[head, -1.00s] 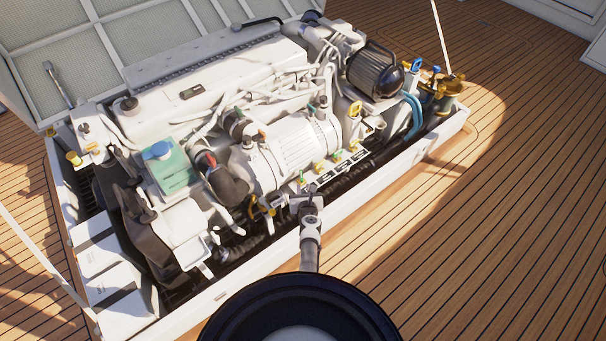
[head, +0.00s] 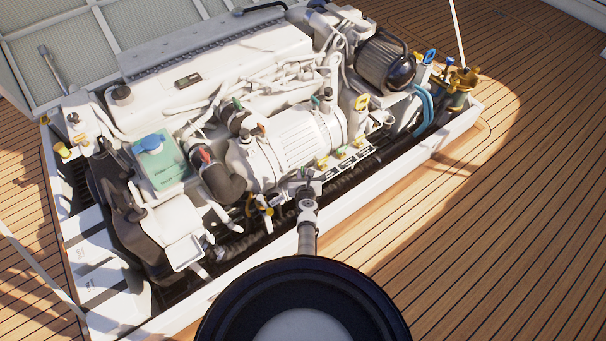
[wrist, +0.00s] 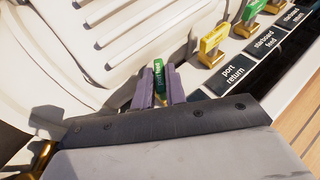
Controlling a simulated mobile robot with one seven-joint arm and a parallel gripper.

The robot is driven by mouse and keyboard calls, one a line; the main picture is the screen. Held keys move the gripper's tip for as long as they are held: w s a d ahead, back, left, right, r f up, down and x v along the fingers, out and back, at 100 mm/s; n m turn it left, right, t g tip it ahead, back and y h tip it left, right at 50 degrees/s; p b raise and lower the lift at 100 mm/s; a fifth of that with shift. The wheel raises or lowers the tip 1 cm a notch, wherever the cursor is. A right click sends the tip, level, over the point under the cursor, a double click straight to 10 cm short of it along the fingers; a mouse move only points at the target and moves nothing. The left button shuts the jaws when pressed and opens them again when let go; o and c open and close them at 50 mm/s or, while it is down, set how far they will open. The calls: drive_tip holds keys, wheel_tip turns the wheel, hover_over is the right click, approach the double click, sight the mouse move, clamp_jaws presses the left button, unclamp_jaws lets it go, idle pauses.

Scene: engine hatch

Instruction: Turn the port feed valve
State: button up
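The port feed valve has a green handle (wrist: 158,74), seen in the wrist view between the two grey-purple fingers of my gripper (wrist: 160,88). The fingers flank the handle closely on both sides, and its lower part is partly hidden by them. I cannot tell whether both fingers press on it.
To the right stand the yellow port return handle (wrist: 213,40), a green starboard feed handle (wrist: 253,10) and another yellow handle, above black label plates (wrist: 232,72). The ribbed white housing (wrist: 130,30) is close behind my gripper. The white hatch rim (head: 400,172) runs in front.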

drive_tip(key=shift+d+n+y, duration=0.1)
drive_tip(key=shift+n+y, duration=0.2)
clamp_jaws()
drive_tip(key=n+y, duration=0.2)
drive_tip(key=y, duration=0.1)
drive_tip(key=shift+w+d+f+n+g, duration=0.1)
drive_tip(key=shift+d+n+g, duration=0.1)
drive_tip(key=shift+n+g, duration=0.1)
drive_tip(key=shift+d+n+g+y+b, duration=0.1)
drive_tip(key=shift+n+g+y+b, duration=0.8)
drive_tip(key=shift+n+y, duration=0.65)
drive_tip(key=shift+o, duration=2)
unclamp_jaws()
